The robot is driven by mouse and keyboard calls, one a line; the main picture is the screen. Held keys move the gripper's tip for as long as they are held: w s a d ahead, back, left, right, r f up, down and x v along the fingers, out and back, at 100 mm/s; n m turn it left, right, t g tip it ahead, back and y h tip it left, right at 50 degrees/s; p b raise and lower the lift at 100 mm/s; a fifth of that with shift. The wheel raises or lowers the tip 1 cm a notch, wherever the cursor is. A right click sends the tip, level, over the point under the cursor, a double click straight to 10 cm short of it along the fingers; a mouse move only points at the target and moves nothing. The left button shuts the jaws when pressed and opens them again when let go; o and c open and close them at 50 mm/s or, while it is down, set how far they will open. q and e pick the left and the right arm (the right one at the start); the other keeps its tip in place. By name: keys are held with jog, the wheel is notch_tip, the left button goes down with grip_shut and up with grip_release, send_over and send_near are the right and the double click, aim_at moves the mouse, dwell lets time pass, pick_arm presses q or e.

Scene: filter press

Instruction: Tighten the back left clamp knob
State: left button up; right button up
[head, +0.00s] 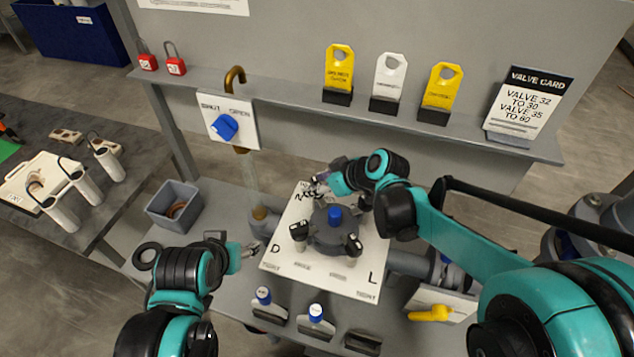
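The grey round filter housing (332,238) with a blue cap (335,214) stands on a white plate (285,258) on the bench. Black clamp knobs show at its front left (299,230) and front right (353,244). My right gripper (316,188) reaches over the housing from the right, at its back left corner. The back left clamp knob is hidden or merges with the fingers, so I cannot tell whether they grip it. My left gripper (256,247) is low at the left edge of the plate, apart from the housing, and looks open and empty.
A grey bin (174,204) stands at the left. Blue-capped bottles (264,296) stand in front, with a yellow-handled valve (430,313) at front right. A blue valve knob (224,127) and a shelf with yellow and white tags (339,68) are behind.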

jog(key=v, duration=1.2)
jog(key=s+d+f+m+t+h, duration=0.1)
jog(key=s+d+f+m+h, duration=0.6)
jog(key=s+d+m, duration=0.55)
notch_tip(320, 180, down, 6)
jog(key=s+a+n+b, duration=0.1)
jog(key=n+b, duration=0.1)
jog(key=b, duration=0.3)
jog(key=shift+t+b, duration=0.3)
jog(key=shift+s+a+n, duration=0.1)
jog(key=shift+a+n, duration=0.05)
jog(key=shift+n, duration=0.1)
